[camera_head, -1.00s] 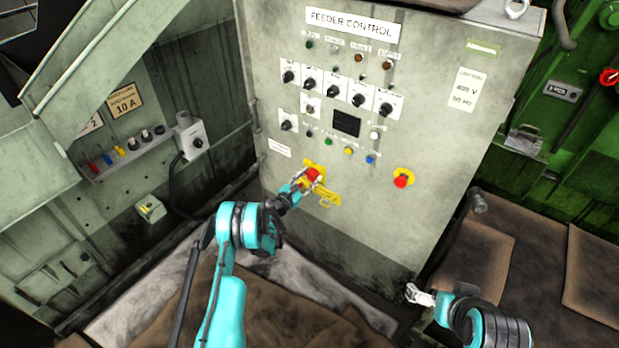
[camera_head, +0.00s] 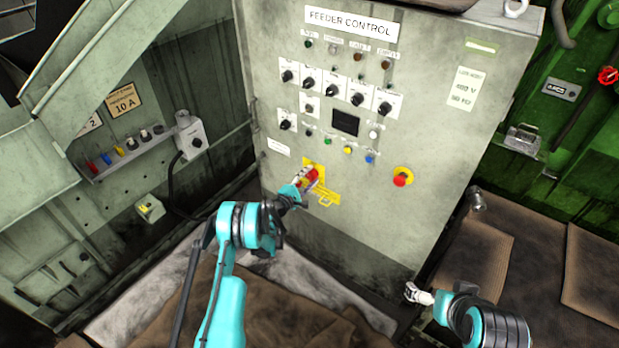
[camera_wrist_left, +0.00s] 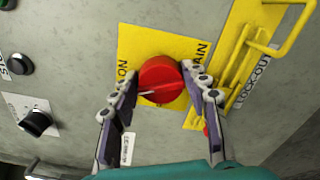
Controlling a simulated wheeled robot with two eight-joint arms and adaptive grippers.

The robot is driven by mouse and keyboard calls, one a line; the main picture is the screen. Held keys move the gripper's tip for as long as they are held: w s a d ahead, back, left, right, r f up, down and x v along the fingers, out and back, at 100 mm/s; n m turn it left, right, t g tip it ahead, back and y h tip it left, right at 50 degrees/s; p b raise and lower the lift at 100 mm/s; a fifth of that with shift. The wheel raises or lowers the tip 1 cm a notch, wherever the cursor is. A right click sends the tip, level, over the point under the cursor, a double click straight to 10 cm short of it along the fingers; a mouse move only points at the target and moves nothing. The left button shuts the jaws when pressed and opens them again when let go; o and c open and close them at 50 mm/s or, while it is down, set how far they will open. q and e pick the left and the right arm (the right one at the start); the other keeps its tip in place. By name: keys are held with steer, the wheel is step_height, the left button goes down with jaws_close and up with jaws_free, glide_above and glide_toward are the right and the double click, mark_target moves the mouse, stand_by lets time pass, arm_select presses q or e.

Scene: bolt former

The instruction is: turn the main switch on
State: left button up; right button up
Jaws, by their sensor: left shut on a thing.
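The main switch is a red rotary knob (camera_wrist_left: 160,80) on a yellow plate (camera_wrist_left: 135,42) marked "ON" and "MAIN" in the left wrist view. In the head view the red knob (camera_head: 312,174) sits low on the grey feeder control cabinet. My left gripper (camera_wrist_left: 163,92) has its two fingers on either side of the knob and is shut on it. It also shows in the head view (camera_head: 306,181), partly covering the knob and plate. My right gripper (camera_head: 418,294) is at the lower right, away from the cabinet's controls; its fingers are too small to judge.
A yellow lock-out bracket (camera_wrist_left: 235,62) stands out right beside the knob. A red emergency button (camera_head: 401,180) on yellow is further right on the cabinet. Several black selector knobs and coloured buttons lie above. A grey switch box (camera_head: 190,137) is on the left wall.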

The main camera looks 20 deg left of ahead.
arm_select(q)
steer(key=m, duration=0.4)
steer(key=shift+f+m, duration=0.1)
steer(key=shift+m, duration=0.2)
stand_by(0.5)
steer(key=o, duration=1.1)
steer(key=shift+o, duration=0.2)
steer(key=shift+s, duration=0.1)
steer(key=v, duration=0.7)
steer(key=shift+s, duration=0.15)
